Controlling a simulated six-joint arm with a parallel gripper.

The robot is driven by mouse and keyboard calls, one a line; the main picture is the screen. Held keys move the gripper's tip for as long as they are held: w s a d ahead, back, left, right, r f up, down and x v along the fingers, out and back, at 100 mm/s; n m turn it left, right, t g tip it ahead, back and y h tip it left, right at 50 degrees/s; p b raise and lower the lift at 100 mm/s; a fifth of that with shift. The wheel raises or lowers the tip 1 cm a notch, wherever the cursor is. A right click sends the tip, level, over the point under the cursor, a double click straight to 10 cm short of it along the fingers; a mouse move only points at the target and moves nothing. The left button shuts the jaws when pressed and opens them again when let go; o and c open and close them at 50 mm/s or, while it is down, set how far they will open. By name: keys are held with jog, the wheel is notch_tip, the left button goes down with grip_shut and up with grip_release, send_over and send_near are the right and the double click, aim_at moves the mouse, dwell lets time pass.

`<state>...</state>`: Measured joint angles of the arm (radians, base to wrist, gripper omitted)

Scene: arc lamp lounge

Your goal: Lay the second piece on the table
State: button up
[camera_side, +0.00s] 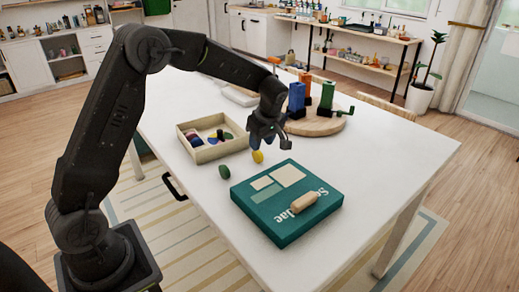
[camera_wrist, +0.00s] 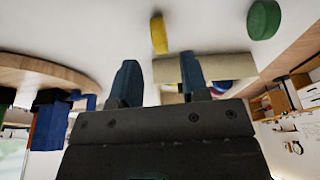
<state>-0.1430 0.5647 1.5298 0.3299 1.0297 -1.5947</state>
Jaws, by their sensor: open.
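A yellow disc (camera_side: 257,157) stands on edge on the white table (camera_side: 370,165), just under my gripper (camera_side: 263,143). A green disc (camera_side: 225,171) stands on edge to its left, nearer the side camera. In the wrist view my gripper (camera_wrist: 160,78) is open, with two blue fingertips apart and nothing held between them. The yellow disc (camera_wrist: 158,34) is beyond the fingertips there, apparently clear of them, and the green disc (camera_wrist: 264,19) is at upper right. A shallow wooden box (camera_side: 220,152) holds several coloured pieces, partly overlapping.
A teal game box (camera_side: 270,229) with a wooden piece (camera_side: 304,202) on it lies at the front. A round wooden board (camera_side: 318,126) carries blue, orange and green upright items behind my gripper. The table's right side is clear.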

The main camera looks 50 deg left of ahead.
jog(key=s+d+r+m+t, duration=0.1)
jog(key=s+d+r+m, duration=0.15)
jog(key=r, duration=0.35)
jog(key=s+d+r+m, duration=0.1)
jog(key=s+d+r, duration=0.15)
jog(key=r, duration=0.35)
jog(key=s+d+m+t+h, duration=0.1)
jog(key=s+d+m+t, duration=0.1)
jog(key=s+m, duration=0.5)
jog(key=s+d+r+m+t+h, duration=0.1)
jog(key=s+d+m, duration=0.4)
jog(key=s, duration=1)
jog(key=shift+s+m+t+h, duration=0.35)
jog(key=shift+m+t+h, duration=0.35)
jog(key=shift+m, duration=0.55)
